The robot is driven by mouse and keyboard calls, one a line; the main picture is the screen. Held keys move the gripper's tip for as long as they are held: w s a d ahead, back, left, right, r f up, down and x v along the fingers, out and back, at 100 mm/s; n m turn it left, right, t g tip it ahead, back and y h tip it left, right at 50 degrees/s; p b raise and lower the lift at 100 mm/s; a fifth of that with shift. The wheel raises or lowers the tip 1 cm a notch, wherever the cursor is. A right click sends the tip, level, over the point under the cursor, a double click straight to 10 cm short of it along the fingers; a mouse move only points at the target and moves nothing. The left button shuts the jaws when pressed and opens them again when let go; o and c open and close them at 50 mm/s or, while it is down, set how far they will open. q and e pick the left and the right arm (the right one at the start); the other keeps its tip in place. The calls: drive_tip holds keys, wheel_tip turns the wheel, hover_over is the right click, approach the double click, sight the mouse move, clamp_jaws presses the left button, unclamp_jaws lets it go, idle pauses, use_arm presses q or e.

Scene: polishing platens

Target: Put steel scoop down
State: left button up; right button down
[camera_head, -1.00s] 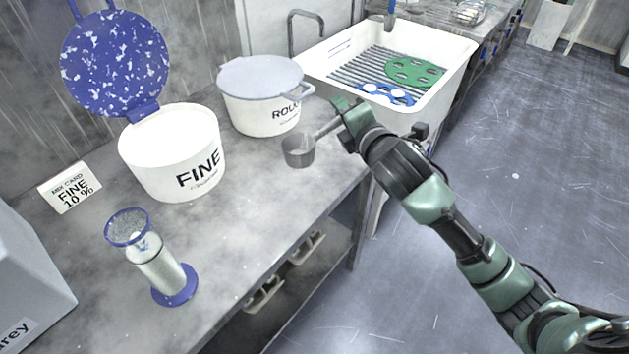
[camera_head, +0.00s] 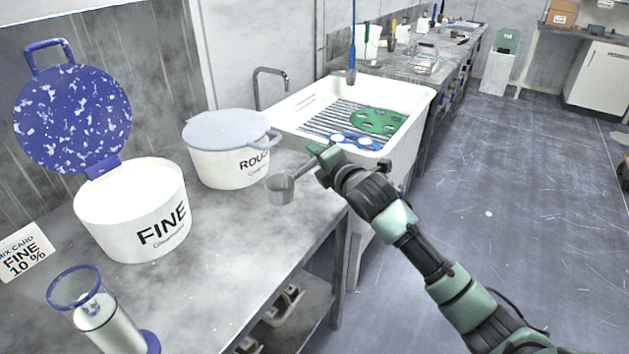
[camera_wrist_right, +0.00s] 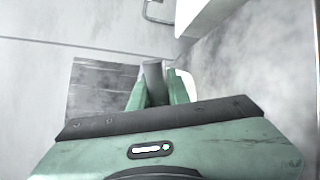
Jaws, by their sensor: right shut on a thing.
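The steel scoop (camera_head: 281,188) is a small grey cup on a short handle, over the bench's right part, in front of the ROUGH tub. My right gripper (camera_head: 318,158) is shut on its handle. In the right wrist view the handle (camera_wrist_right: 153,82) stands between the two green fingers of the gripper (camera_wrist_right: 158,92). I cannot tell for certain whether the cup touches the bench top (camera_head: 235,225). My left gripper is not in view.
The open FINE tub (camera_head: 135,225) with its blue lid (camera_head: 72,118) stands left, the lidded ROUGH tub (camera_head: 228,160) behind. A blue-rimmed cylinder (camera_head: 110,325) and mix card (camera_head: 24,252) are at front left. A white sink (camera_head: 405,140) lies beyond. Bench between is clear.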

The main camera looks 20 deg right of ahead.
wheel_tip(320, 180, down, 7)
drive_tip(key=shift+f, duration=0.25)
idle(0.3)
drive_tip(key=c, duration=1.3)
unclamp_jaws()
drive_tip(key=shift+c, duration=0.2)
drive_tip(key=shift+s, duration=0.4)
drive_tip(key=s+d+r, duration=0.1)
drive_tip(key=s+r, duration=0.1)
drive_tip(key=s, duration=0.9)
drive_tip(key=shift+d, duration=0.15)
